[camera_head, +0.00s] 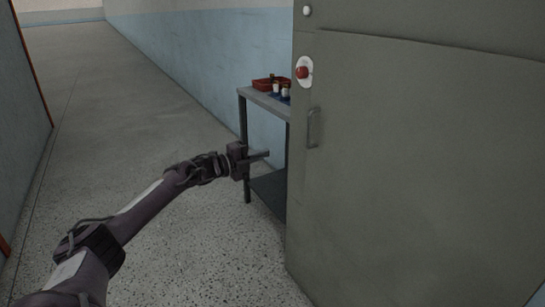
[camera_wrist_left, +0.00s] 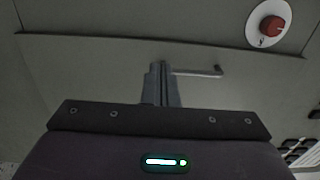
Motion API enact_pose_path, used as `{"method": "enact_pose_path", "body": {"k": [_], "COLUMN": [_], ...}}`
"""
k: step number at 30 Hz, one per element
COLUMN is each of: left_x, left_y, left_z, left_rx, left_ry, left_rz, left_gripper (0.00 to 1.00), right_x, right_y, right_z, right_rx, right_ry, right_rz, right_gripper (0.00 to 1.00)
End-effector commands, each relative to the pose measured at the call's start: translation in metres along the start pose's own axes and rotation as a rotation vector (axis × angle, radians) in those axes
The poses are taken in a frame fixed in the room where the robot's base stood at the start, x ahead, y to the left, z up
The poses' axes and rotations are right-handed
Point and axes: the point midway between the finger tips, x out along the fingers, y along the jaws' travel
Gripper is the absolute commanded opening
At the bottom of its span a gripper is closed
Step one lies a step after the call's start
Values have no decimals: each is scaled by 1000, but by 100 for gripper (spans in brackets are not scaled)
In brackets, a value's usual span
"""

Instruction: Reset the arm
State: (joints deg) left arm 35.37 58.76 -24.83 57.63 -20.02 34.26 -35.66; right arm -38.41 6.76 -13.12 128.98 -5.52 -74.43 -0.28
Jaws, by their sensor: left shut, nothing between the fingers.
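My left arm reaches out from the lower left in the head view. Its gripper (camera_head: 266,154) is shut and empty, held in the air in front of a small table and to the left of a grey cabinet's edge. In the left wrist view the two fingers (camera_wrist_left: 161,68) are together, with the grey cabinet face behind them. The door handle (camera_head: 313,128) is to the right of the gripper in the head view. In the wrist view the handle (camera_wrist_left: 200,72) shows just right of the fingertips; I cannot tell whether they touch. My right gripper is not in view.
The corridor floor (camera_head: 110,95) at the left is clear.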

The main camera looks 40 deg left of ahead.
Motion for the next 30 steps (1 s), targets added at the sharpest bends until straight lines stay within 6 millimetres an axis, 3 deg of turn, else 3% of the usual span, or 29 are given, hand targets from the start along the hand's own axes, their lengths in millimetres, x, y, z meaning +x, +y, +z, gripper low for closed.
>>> {"method": "enact_pose_path", "body": {"k": [9, 20, 23, 25, 28, 30], "left_x": [-36, -42, -35, -23, -2, 12], "left_y": [0, 1, 12, 33, 78, 116], "left_z": [37, 41, 33, 17, -20, -56], "left_rx": [1, -1, -17, -47, -117, -181], "left_ry": [-2, 1, 5, 8, 7, -1], "left_rz": [0, 1, 16, 45, 111, 167], "left_gripper": [0, 0, 0, 0, 0, 0], "right_x": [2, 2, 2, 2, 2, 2], "right_y": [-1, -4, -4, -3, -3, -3], "right_z": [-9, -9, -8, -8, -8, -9], "right_rx": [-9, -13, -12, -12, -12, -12], "right_ry": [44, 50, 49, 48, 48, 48], "right_rz": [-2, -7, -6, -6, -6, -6], "right_gripper": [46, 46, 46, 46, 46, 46]}}
